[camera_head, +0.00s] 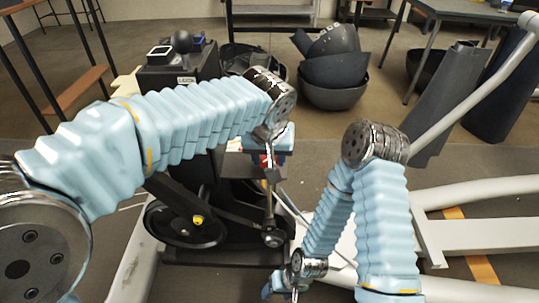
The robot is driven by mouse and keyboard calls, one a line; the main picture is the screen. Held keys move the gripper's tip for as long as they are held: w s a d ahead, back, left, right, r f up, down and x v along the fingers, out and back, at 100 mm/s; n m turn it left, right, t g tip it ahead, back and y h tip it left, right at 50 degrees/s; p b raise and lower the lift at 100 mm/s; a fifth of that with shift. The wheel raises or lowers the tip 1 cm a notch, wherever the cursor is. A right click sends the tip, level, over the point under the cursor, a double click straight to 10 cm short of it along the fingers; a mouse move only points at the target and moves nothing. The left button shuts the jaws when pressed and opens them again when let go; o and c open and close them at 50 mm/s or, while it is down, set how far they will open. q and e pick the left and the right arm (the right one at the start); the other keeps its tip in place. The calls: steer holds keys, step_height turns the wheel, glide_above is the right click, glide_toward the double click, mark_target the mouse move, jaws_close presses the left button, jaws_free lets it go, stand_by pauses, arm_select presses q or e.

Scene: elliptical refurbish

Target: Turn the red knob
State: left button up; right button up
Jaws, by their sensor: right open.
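The exercise machine's black flywheel housing (182,224) stands in the middle of the head view, with a small yellow hub at its centre. A small red patch (266,160) shows just below my left wrist; I cannot tell whether it is the red knob. My left arm reaches in from the left and its hand hangs down in front of the machine, its fingers not clear. My right gripper (284,290) is low in the middle, at the bottom edge, partly cut off. It is open, in front of the machine and apart from the red patch.
The machine's white frame tubes (475,236) run across the lower right. A black console box (178,75) stands behind my left arm. Dark bowls (333,75) are stacked on the floor behind. Tables stand at the back right, and a shelf with a wooden board (72,92) at left.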

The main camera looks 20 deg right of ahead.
arm_select(q)
steer(key=o, duration=1)
steer(key=p+v, duration=0.1)
steer(key=v, duration=1.3)
steer(key=shift+f, duration=0.1)
